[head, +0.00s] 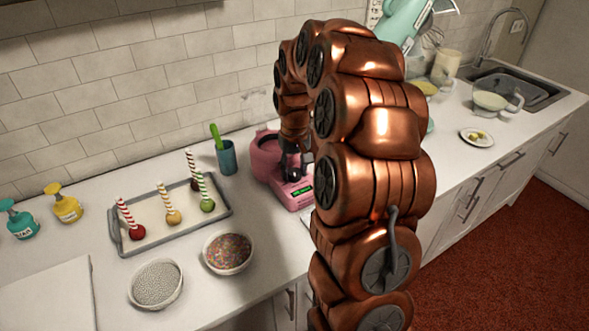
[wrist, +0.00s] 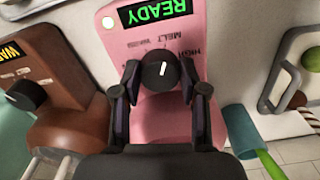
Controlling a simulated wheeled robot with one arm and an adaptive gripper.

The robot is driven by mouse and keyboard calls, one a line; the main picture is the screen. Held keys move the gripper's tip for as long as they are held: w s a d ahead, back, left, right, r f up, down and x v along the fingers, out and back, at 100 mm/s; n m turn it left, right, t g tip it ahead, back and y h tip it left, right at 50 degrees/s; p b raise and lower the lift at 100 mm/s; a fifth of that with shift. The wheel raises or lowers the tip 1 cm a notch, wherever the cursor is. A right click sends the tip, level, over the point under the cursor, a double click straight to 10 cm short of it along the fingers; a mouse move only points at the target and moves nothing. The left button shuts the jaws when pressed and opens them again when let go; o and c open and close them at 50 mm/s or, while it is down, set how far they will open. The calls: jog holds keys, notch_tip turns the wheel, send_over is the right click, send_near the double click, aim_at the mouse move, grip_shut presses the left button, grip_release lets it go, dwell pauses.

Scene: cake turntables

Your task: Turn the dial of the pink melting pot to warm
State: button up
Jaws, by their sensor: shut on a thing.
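The pink melting pot (head: 264,158) stands on the counter against the back wall, partly hidden by my arm. Its pink front panel (wrist: 160,115) fills the middle of the wrist view, upside down, with a green READY display (wrist: 157,10). The black dial (wrist: 160,72) has a short white pointer mark, slightly slanted. Small labels MELT and HIGH and one blurred label sit by the dial; I cannot tell exactly which one the mark points at. My gripper (wrist: 160,74) has its two fingers closed on both sides of the dial. It also shows in the head view (head: 291,176).
A brown pot (wrist: 60,60) with its own black dial and an orange display stands beside the pink one. A teal cup (head: 227,158) with a green utensil is on the other side. A cake-pop tray (head: 222,211) and sprinkle bowls (head: 229,268) lie left.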

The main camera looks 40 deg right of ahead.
jog(key=shift+c, duration=0.9)
jog(key=shift+b, duration=0.35)
jog(key=shift+w+f+n+b, duration=0.1)
jog(key=shift+n+b, duration=0.45)
jog(key=shift+n, duration=0.25)
jog(key=shift+n+b, duration=0.95)
jog(key=shift+n, duration=0.25)
jog(key=n+b, duration=0.1)
jog(key=n, duration=0.4)
jog(key=shift+n+b, duration=0.4)
jog(key=o, duration=1.1)
